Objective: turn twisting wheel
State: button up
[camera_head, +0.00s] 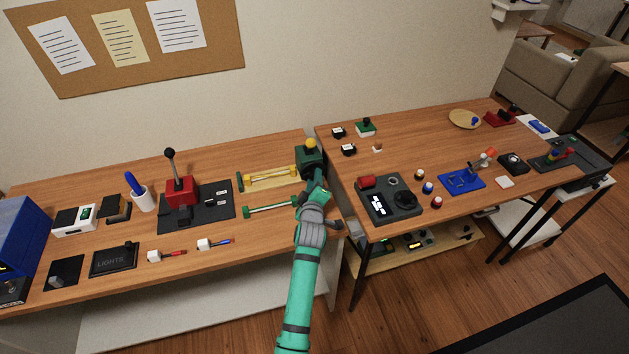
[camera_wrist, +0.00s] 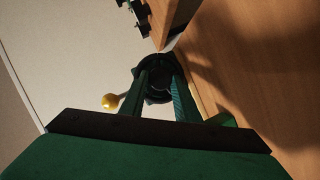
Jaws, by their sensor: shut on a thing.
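The twisting wheel appears to be the dark round part (camera_wrist: 153,66) at the fingertips in the wrist view. In the head view a dark green unit with a yellow ball knob (camera_head: 309,157) stands at the right end of the left table. The yellow ball (camera_wrist: 110,101) also shows left of the fingers in the wrist view. My gripper (camera_head: 316,187) reaches the front of this unit from below. In the wrist view my gripper's two fingers (camera_wrist: 160,92) are shut on the dark round part. My arm and hand hide part of the unit's front in the head view.
Yellow (camera_head: 268,178) and green (camera_head: 270,210) bar handles lie just left of my gripper. A red lever unit (camera_head: 181,191) stands farther left. On the right table, a dark control panel (camera_head: 391,199) sits near the edge. A narrow gap separates the tables.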

jog(key=m, duration=0.1)
jog(key=m+y, duration=0.1)
jog(key=m+g, duration=0.1)
jog(key=shift+w+d+r, duration=0.1)
jog(key=shift+d+r, duration=0.1)
jog(key=shift+d, duration=0.05)
jog(key=m+y, duration=0.1)
jog(key=m, duration=0.1)
jog(key=m+g+y, duration=0.1)
jog(key=m, duration=0.1)
jog(key=shift+w+d+r+y, duration=0.1)
jog(key=shift+d+y, duration=0.1)
jog(key=shift+y, duration=0.2)
jog(key=shift+m+g+y, duration=0.5)
jog(key=shift+m+y, duration=0.1)
jog(key=shift+m, duration=0.3)
jog(key=m+y, duration=0.1)
jog(key=m, duration=0.1)
jog(key=shift+d+m+y, duration=0.25)
jog(key=shift+m+y, duration=0.05)
jog(key=shift+y, duration=0.1)
jog(key=m+y, duration=0.1)
jog(key=m, duration=0.1)
jog(key=m+y, duration=0.1)
jog(key=shift+w+d+f+m, duration=0.15)
jog(key=shift+d+f+m, duration=0.05)
jog(key=shift+m, duration=0.2)
